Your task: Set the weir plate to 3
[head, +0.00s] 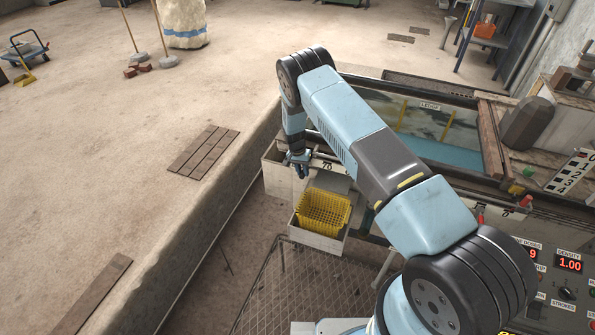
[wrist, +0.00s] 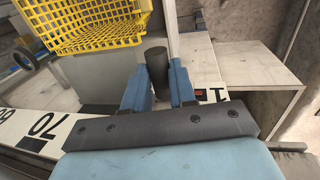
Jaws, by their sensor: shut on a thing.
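My gripper (head: 299,166) is at the near left corner of the trough in the head view, pointing down. In the wrist view my gripper (wrist: 157,80) has its two blue fingers closed on a dark upright round handle (wrist: 156,58). What the handle joins below is hidden by my gripper. A plain grey plate (wrist: 97,76) stands just left of the fingers; I cannot tell whether it is the weir plate. A white scale strip (wrist: 70,128) runs under my gripper, with 70 at left and a partly covered 1 at right.
A yellow basket (head: 324,211) sits in a pale box (head: 318,240) just below my gripper. A separate numbered white board (head: 569,171) leans at the far right. A control panel (head: 555,262) is at the lower right. Open floor lies left of the low wall.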

